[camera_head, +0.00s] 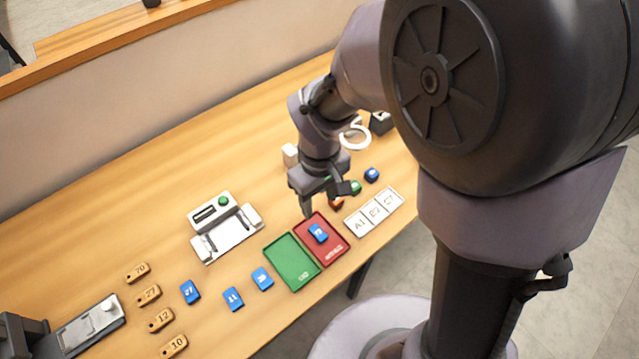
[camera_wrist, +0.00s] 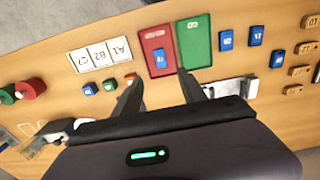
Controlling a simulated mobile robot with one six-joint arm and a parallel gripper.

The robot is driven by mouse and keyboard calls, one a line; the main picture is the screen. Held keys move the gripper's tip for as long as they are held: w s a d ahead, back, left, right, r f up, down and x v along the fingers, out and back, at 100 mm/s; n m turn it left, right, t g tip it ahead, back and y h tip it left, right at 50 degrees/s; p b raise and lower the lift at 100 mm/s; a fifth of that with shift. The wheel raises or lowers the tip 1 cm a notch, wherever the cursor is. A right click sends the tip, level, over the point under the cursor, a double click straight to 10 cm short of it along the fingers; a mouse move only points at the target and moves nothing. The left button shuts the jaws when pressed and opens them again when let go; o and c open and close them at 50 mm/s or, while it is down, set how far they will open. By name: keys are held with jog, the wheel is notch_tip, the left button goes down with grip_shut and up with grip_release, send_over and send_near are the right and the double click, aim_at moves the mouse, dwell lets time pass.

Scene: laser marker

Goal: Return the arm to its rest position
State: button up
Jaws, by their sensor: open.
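My gripper (camera_head: 326,198) hangs from my bent arm above the table (camera_head: 100,235), near the red tray. In the wrist view its two fingers (camera_wrist: 160,92) are spread apart with nothing between them. The red tray (camera_head: 335,246) holds one blue tag (camera_head: 318,233). The green tray (camera_head: 291,263) beside it is empty. Both trays also show ahead of the fingers in the wrist view, red (camera_wrist: 150,38) and green (camera_wrist: 203,45). My gripper is apart from the tag; the exact height above the table cannot be told.
A white machine (camera_head: 225,228) with a green button stands left of the trays. Several blue tags (camera_head: 233,299) and wooden tags (camera_head: 149,295) lie at the left. A white labelled board (camera_head: 374,212) and small coloured blocks (camera_head: 371,175) lie at the right. A grey device (camera_head: 90,325) sits lower left.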

notch_tip(320, 180, up, 3)
jog(key=shift+f, duration=0.2)
jog(key=s+d+r+m+t+y+b, duration=0.2)
jog(key=s+d+r+m+t+b, duration=0.3)
jog(key=s+m, duration=0.6)
jog(key=shift+d+r+t+b, duration=0.4)
jog(key=shift+d+r+b, duration=0.3)
jog(key=shift+r+b, duration=0.75)
jog(key=shift+f, duration=0.2)
